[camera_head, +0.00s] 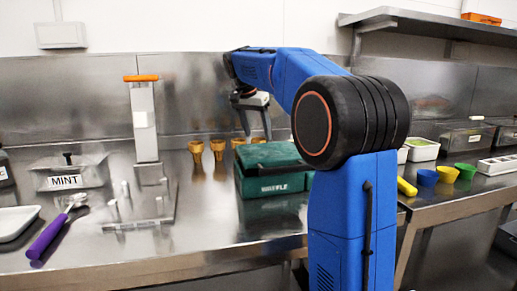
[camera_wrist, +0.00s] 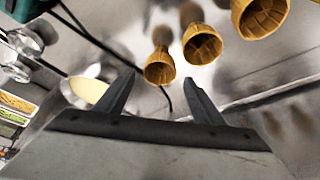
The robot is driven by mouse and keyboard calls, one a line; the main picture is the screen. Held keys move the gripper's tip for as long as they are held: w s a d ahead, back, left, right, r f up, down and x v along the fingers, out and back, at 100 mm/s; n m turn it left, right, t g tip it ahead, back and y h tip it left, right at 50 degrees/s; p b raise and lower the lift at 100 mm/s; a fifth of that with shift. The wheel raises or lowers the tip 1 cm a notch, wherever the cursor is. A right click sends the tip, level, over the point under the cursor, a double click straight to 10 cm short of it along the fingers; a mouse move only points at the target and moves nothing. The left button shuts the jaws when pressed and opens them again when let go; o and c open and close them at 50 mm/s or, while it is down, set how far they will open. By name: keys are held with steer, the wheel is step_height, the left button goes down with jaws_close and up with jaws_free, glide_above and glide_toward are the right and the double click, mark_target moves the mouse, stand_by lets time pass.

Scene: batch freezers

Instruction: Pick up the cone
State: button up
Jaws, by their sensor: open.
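Several golden-brown waffle cones stand in a row at the back of the steel counter, by the wall. In the head view, one cone (camera_head: 196,150) is at the left of the row, with another cone (camera_head: 217,149) beside it. My gripper (camera_head: 256,138) is above the back of the counter, near the right end of the row, pointing down. In the wrist view, my gripper (camera_wrist: 159,79) is open and empty. A cone (camera_wrist: 159,68) shows just beyond the gap between the fingertips, with two more cones (camera_wrist: 202,45) (camera_wrist: 258,14) to its upper right.
A green waffle case (camera_head: 270,170) sits just in front of my gripper. A tall white stand with an orange top (camera_head: 143,120) and a clear cone holder (camera_head: 140,208) are at left. A MINT tub (camera_head: 68,172), purple-handled scoop (camera_head: 50,233) and coloured cups (camera_head: 446,174) lie farther out.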

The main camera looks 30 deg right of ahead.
mark_target(258, 138)
steer(key=shift+s+a+x, duration=0.1)
steer(key=shift+x, duration=0.85)
steer(key=shift+s+a+x, duration=0.1)
steer(key=shift+a+x, duration=0.05)
steer(key=shift+x, duration=0.75)
steer(key=shift+f, duration=0.15)
steer(key=c, duration=1.1)
